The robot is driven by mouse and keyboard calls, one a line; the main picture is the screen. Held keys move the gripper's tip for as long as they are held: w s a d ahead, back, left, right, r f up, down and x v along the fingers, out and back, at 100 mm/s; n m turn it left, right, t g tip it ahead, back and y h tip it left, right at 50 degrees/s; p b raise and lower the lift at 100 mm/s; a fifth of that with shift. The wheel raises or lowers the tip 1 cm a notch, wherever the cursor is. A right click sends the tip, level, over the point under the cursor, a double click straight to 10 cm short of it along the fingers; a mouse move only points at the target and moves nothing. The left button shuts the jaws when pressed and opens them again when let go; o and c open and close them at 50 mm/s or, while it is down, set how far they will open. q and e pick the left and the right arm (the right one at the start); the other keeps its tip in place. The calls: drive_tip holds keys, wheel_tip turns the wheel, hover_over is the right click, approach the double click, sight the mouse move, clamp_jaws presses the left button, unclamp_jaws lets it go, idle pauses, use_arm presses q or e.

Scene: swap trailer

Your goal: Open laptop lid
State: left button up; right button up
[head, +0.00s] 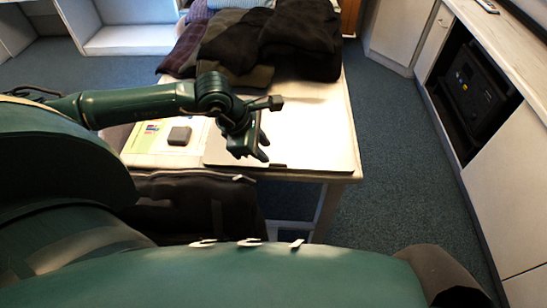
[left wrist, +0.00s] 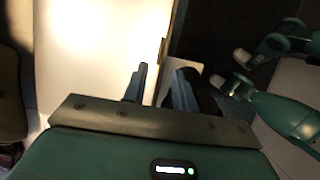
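A thin grey laptop (head: 220,152) appears to lie flat at the front edge of the white table, partly hidden under my left gripper. Its lid looks shut. A short dark strip shows at its front right. My left gripper (head: 263,148) is over the laptop's right part, near the table's front edge. In the left wrist view its two dark fingers (left wrist: 160,85) stand apart with nothing clear between them, beside a brightly lit pale surface. I cannot tell whether a finger touches the laptop. My right gripper is not clearly seen.
The white table (head: 325,135) has a small grey box (head: 180,136) on a colourful sheet (head: 148,138) at the left. Folded dark clothes (head: 300,40) lie at the back. A black bag (head: 185,205) stands below the front edge. Clear carpet lies right of the table.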

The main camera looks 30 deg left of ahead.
sight(277, 164)
use_arm(q)
drive_tip(key=x, duration=0.6)
drive_tip(key=shift+w+d+f, duration=0.1)
drive_tip(key=shift+w+f, duration=0.05)
drive_tip(key=shift+f, duration=0.25)
clamp_jaws()
